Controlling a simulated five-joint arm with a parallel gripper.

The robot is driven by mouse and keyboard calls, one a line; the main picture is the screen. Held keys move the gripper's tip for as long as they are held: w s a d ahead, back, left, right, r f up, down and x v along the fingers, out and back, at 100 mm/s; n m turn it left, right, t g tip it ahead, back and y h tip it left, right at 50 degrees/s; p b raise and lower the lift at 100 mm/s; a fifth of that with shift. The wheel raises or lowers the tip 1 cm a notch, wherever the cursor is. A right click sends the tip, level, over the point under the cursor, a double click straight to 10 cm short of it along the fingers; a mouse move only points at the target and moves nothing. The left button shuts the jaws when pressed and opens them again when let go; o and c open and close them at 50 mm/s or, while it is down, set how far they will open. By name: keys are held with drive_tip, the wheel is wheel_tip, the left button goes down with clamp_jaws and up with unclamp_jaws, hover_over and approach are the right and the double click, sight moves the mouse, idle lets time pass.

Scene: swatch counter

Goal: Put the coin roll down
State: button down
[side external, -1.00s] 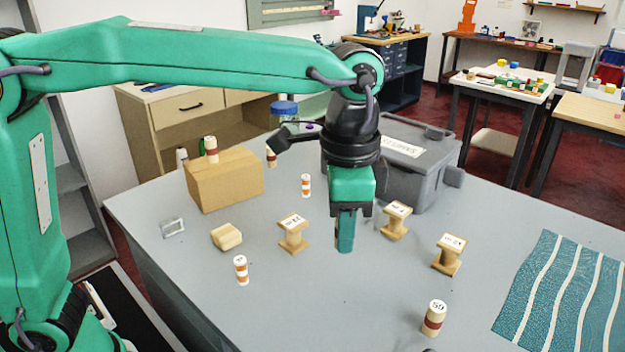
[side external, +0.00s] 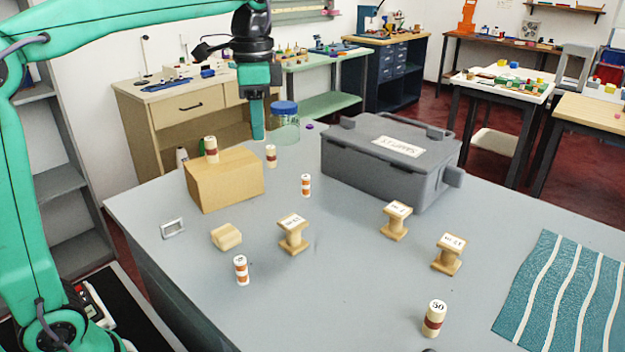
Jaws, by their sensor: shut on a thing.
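My gripper (side external: 257,136) points down over the back left of the counter, behind the cardboard box, and is shut. Its near green finger hides nearly all of the coin roll in it, so I cannot make out that roll's markings. Other coin rolls with coloured bands stand upright: one on the cardboard box (side external: 224,187), one (side external: 271,156) behind the box close to my gripper, one (side external: 306,185) right of the box, one (side external: 240,270) at the front left, and one (side external: 434,318) with a dark red band at the front.
Several labelled wooden spools (side external: 293,235) stand mid-counter. A grey lidded bin (side external: 375,180) and a blue-capped jar (side external: 285,128) stand at the back. A wooden block (side external: 226,237) and a small metal frame (side external: 172,228) lie left. A teal striped cloth (side external: 560,295) lies right. The front middle is clear.

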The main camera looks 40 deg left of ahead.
drive_tip(key=shift+s+a+r, duration=0.1)
drive_tip(key=shift+a+r, duration=0.15)
drive_tip(key=shift+a, duration=0.45)
drive_tip(key=shift+s+a+r, duration=0.1)
drive_tip(key=shift+a+r, duration=0.1)
drive_tip(key=shift+a, duration=0.5)
hover_over(230, 161)
wheel_tip(230, 161, down, 7)
drive_tip(key=shift+f, duration=2)
drive_tip(key=shift+f, duration=0.1)
drive_tip(key=c, duration=1.2)
unclamp_jaws()
drive_tip(key=shift+c, duration=0.2)
